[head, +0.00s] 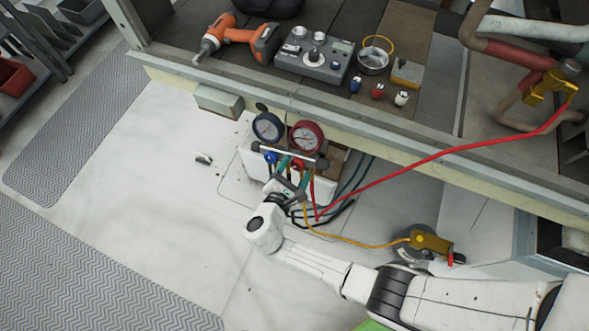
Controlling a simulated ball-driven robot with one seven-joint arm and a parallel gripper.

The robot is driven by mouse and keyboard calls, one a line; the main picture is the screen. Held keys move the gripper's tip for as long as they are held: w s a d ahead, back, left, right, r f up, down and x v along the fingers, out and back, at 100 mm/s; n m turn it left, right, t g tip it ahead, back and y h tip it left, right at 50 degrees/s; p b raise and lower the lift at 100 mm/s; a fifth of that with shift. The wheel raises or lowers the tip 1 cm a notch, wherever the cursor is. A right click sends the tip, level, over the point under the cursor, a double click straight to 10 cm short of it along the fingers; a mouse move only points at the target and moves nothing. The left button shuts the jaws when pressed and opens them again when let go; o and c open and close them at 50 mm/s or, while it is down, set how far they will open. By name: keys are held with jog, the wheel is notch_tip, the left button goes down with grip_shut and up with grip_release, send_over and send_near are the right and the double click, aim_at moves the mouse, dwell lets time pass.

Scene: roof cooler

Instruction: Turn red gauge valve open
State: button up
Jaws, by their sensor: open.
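The gauge manifold hangs at the bench's front side, with a blue gauge (268,127) on the left and a red gauge (306,137) on the right. A blue valve knob (271,157) shows below the blue gauge. The red valve knob (297,165) is small and mostly hidden by my gripper. My gripper (294,172) is open, right in front of the manifold at the red knob. Whether its fingers touch the knob or straddle it cannot be told at this size.
A red hose (430,158) runs from the manifold to a yellow fitting (545,86) at right. A yellow hose (350,241) reaches a brass valve (430,242). A drill (238,37) and a grey meter box (316,56) lie on the bench. The left floor is mostly clear.

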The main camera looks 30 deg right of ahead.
jog(key=b+v, duration=0.1)
jog(key=v, duration=0.9)
jog(key=shift+s+a, duration=0.25)
jog(key=shift+a, duration=0.05)
jog(key=s+d+m+g+y, duration=0.85)
jog(key=s+d+m, duration=0.35)
jog(key=d+m, duration=0.35)
jog(key=s+d+r+m+y, duration=0.1)
jog(key=s+r+m+y, duration=0.2)
jog(key=s+r+m, duration=0.1)
jog(key=shift+s+r+m+t, duration=0.2)
jog(key=shift+r+m+t, duration=0.25)
jog(key=shift+r, duration=0.5)
